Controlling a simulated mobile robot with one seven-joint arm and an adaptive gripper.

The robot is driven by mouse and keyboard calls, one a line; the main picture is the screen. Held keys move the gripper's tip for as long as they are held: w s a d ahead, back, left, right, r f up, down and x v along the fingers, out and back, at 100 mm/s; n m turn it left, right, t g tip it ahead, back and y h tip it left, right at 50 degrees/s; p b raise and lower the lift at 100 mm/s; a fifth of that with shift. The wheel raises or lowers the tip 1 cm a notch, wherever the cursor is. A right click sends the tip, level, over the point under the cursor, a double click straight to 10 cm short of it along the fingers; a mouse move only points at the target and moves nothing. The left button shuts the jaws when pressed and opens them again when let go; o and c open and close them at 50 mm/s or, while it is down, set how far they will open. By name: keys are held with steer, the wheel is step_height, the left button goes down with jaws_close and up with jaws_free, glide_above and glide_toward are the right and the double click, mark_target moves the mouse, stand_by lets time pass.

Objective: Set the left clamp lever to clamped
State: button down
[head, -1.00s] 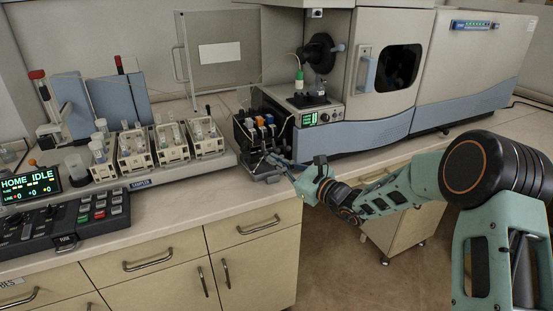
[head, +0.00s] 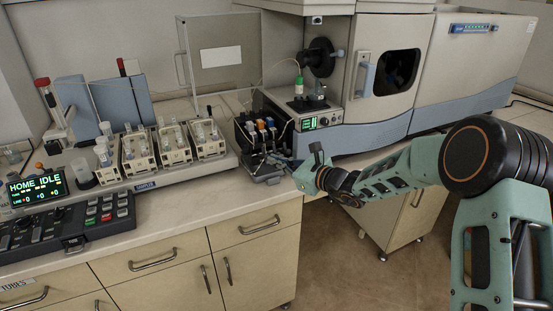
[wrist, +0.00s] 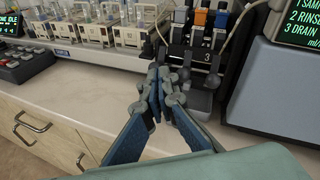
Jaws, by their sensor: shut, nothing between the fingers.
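The pump block (head: 243,143) with its row of clamps stands at the right end of the sampler. Dark round knobs show low on the block's front, partly behind my fingers, so I cannot tell the left lever's position. My gripper (wrist: 160,76) is shut and empty, its tips in front of the lower left of the block. In the head view my gripper (head: 277,161) is at the block's front right. Contact cannot be told.
The sampler racks (head: 133,150) with vials stand left of the block. The spectrometer (head: 380,85) and its small green display (head: 309,123) stand to the right. A control panel (head: 92,218) lies at front left. The counter front (head: 190,206) is clear.

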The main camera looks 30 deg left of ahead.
steer(key=shift+r+g+h+p, duration=0.3)
steer(key=shift+p, duration=0.2)
steer(key=p, duration=0.1)
steer(key=r+h+p, duration=0.1)
steer(key=p, duration=0.1)
steer(key=shift+w+a+r+m, duration=0.15)
steer(key=shift+w+a+m, duration=0.05)
steer(key=shift+a+m, duration=0.1)
steer(key=w+a+r+p, duration=0.3)
steer(key=a+r, duration=0.1)
steer(key=shift+w+a+r, duration=0.15)
steer(key=shift+w+r, duration=0.05)
steer(key=shift+r, duration=0.4)
steer(key=shift+r+p, duration=0.5)
steer(key=shift+r, duration=0.15)
